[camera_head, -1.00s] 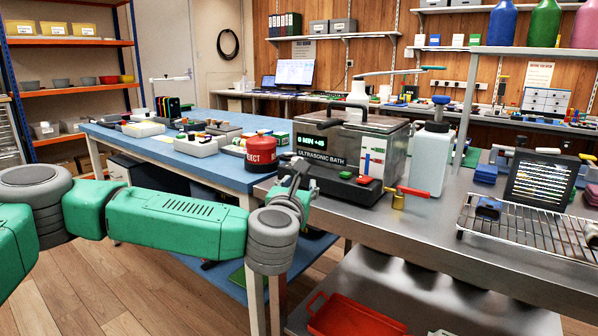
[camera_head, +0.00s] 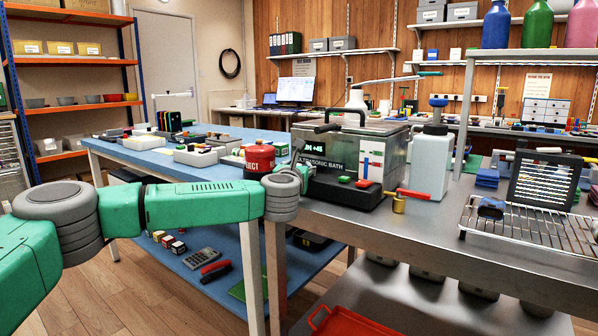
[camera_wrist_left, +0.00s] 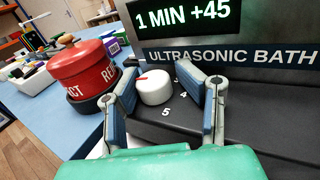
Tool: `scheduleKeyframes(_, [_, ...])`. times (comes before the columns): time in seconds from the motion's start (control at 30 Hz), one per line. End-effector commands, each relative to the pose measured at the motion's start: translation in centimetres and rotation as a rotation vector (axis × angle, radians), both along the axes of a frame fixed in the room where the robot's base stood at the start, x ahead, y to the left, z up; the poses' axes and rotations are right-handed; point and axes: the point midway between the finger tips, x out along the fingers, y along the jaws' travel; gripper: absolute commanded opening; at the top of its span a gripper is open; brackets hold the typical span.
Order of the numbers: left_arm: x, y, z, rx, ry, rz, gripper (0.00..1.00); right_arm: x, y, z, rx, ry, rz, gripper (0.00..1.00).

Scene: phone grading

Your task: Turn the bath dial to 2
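The ultrasonic bath (camera_head: 338,153) stands on the steel bench, and its display in the left wrist view (camera_wrist_left: 188,17) reads "1 MIN +45". The white dial (camera_wrist_left: 155,88) with a red mark sits on the bath's dark front ledge. The red mark points to the picture's left; printed numbers, including 4 and 5, show at the dial's right and near side. My left gripper (camera_wrist_left: 156,76) is open, with one finger on each side of the dial. I cannot tell whether the fingertips touch it. In the head view my left gripper (camera_head: 298,174) hides the dial. My right gripper is not in view.
A red reject pot (camera_head: 259,158) stands close to the left of the bath, beside my left finger. Green and red buttons (camera_head: 364,184) and a brass valve with a red lever (camera_head: 399,205) are at the bath's front right. A white bottle (camera_head: 431,165) stands right of it.

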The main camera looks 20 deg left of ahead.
Motion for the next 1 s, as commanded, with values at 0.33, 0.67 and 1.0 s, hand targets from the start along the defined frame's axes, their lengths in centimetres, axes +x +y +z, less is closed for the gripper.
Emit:
scheduleKeyframes(0.33, [0.15,-0.02,0.01,0.001,0.000,0.000,0.18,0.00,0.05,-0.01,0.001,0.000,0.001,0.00])
scheduleKeyframes(0.67, [0.14,0.00,0.06,0.002,0.000,-0.008,0.00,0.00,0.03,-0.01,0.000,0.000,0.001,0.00])
scheduleKeyframes(1.0, [0.12,0.25,0.10,0.001,0.000,-0.144,0.00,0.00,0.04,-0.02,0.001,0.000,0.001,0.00])
